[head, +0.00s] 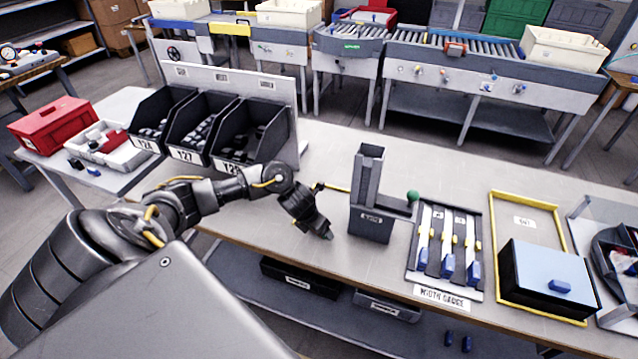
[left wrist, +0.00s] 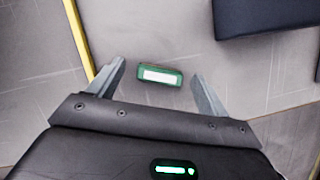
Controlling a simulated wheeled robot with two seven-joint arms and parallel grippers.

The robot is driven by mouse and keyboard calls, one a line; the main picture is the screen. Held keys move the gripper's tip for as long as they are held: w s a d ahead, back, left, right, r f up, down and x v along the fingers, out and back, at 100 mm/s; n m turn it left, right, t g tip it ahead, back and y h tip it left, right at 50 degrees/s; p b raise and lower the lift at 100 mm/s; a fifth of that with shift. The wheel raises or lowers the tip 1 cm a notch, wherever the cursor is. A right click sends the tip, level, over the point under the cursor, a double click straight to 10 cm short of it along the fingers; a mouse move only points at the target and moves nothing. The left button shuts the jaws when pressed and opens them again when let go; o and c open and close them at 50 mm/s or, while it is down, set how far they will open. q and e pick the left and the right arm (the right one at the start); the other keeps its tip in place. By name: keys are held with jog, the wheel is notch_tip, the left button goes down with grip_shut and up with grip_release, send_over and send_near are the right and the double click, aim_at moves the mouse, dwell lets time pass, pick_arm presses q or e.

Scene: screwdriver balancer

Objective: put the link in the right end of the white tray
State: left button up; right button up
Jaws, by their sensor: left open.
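A small green oblong piece with a white middle, which looks like the link (left wrist: 160,75), lies on the grey bench in the left wrist view. My left gripper (left wrist: 158,72) is open, with one finger on each side of the piece and a gap to both. In the head view my left gripper (head: 322,229) points down over the bench, left of a dark grey upright holder; I cannot make out the link there. My right gripper is not in view.
The grey holder (head: 371,220) stands close to the right of the gripper. Black bins (head: 238,145) stand at the bench's back left, near the tray. A gauge board (head: 440,275) and a black box with a blue lid (head: 548,280) are further right.

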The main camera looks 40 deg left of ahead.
pick_arm(q)
jog(key=c, duration=1.1)
jog(key=shift+r, duration=0.45)
notch_tip(320, 180, up, 2)
jog(key=shift+r, duration=0.2)
jog(key=s+d+r+p, duration=0.1)
jog(key=s+r, duration=0.2)
jog(key=s, duration=0.1)
jog(key=s+d+r+p, duration=0.2)
jog(key=s+r, duration=0.1)
jog(key=s, duration=0.1)
jog(key=s+d+r+p, duration=0.1)
jog(key=s+d+r, duration=0.1)
jog(key=s, duration=0.3)
jog(key=shift+s+r+p, duration=0.1)
jog(key=shift+r+p, duration=0.3)
jog(key=shift+r, duration=0.45)
